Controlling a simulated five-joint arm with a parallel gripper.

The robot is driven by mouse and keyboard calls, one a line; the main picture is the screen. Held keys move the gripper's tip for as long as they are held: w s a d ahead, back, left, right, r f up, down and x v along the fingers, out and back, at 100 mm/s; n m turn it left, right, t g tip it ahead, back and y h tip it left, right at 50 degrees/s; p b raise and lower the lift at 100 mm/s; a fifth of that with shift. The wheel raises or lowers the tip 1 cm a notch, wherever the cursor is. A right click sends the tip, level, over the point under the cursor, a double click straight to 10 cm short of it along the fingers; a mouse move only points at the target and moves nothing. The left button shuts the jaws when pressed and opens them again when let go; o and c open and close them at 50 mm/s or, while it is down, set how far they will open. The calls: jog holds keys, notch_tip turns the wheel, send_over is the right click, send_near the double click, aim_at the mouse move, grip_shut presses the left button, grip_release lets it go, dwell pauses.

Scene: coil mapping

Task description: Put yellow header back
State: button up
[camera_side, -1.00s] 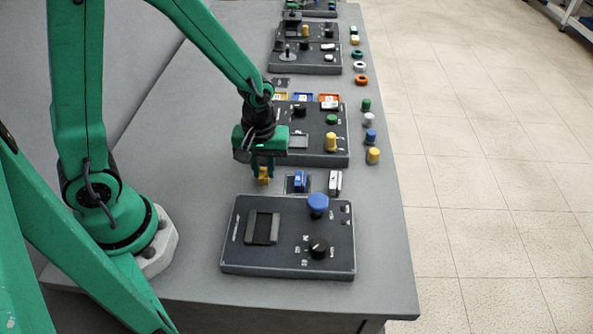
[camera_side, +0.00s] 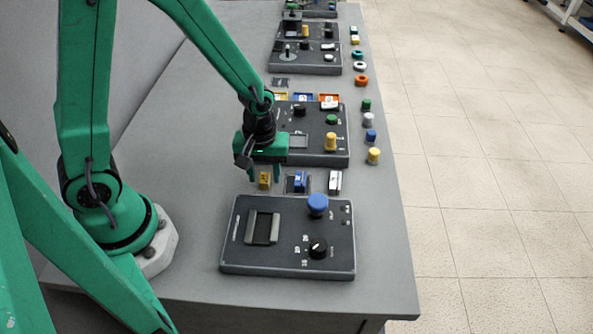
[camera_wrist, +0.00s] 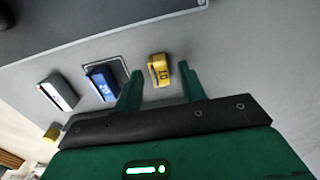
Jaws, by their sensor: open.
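The yellow header (camera_side: 264,180) stands on the grey table at the left end of a short row, beside the blue header (camera_side: 299,181) and the white header (camera_side: 335,182). My gripper (camera_side: 265,176) is open and empty, with its fingers above and around the yellow header's position, apart from it. In the wrist view the yellow header (camera_wrist: 159,70) shows between the two spread fingertips (camera_wrist: 160,70), a little beyond them. The blue header (camera_wrist: 102,83) sits on a dark-framed square to its left, and the white header (camera_wrist: 58,91) lies further left.
A dark panel (camera_side: 240,262) with a blue knob (camera_side: 317,204) and a black dial (camera_side: 318,248) lies in front of the row. Another panel (camera_side: 341,158) stands behind my gripper. Several coloured caps line the right table edge. Bare table lies to the left.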

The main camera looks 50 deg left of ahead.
jog(key=shift+r, duration=0.1)
notch_tip(320, 180, up, 12)
dwell(0.9)
dwell(0.5)
notch_tip(320, 180, up, 6)
jog(key=m+t, duration=0.2)
jog(key=m, duration=0.2)
send_over(264, 177)
jog(key=s+a, duration=0.2)
jog(key=s, duration=0.1)
jog(key=s+a+r+m+t, duration=0.1)
jog(key=s+r+m+t, duration=0.2)
jog(key=s+r+m, duration=0.2)
jog(key=shift+a+r+t, duration=0.15)
jog(key=shift+a+t, duration=0.15)
jog(key=shift+a, duration=0.1)
jog(key=shift+s, duration=0.1)
dwell(0.5)
